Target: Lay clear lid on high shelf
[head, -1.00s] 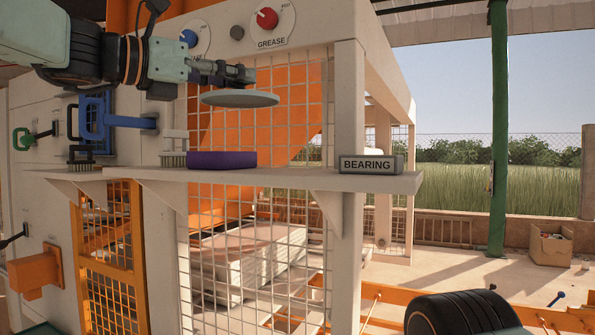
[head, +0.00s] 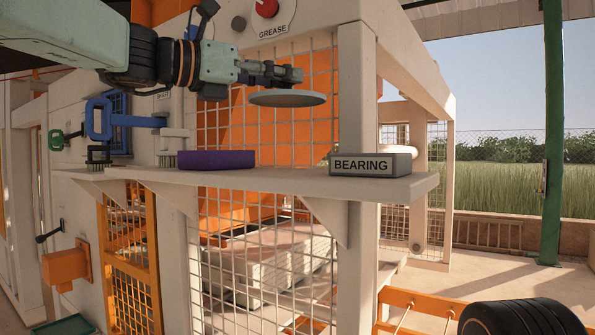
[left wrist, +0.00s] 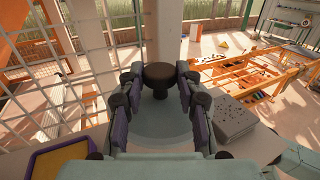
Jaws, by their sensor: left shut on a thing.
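The clear lid (head: 288,99) is a thin, round, greyish disc, held level in the air above the high shelf (head: 265,180). My left gripper (head: 290,74) is shut on it from above. In the left wrist view the fingers sit on both sides of a dark round knob (left wrist: 160,77), with the pale disc (left wrist: 165,128) below. A clear gap shows between the lid and the shelf in the head view. My right gripper is not in view.
A purple block-like tray (head: 216,160) sits on the shelf left of the lid, with a yellow inside in the wrist view (left wrist: 60,165). A grey box labelled BEARING (head: 370,164) stands at the right end. Bare shelf lies between them. Wire mesh (head: 320,130) stands behind.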

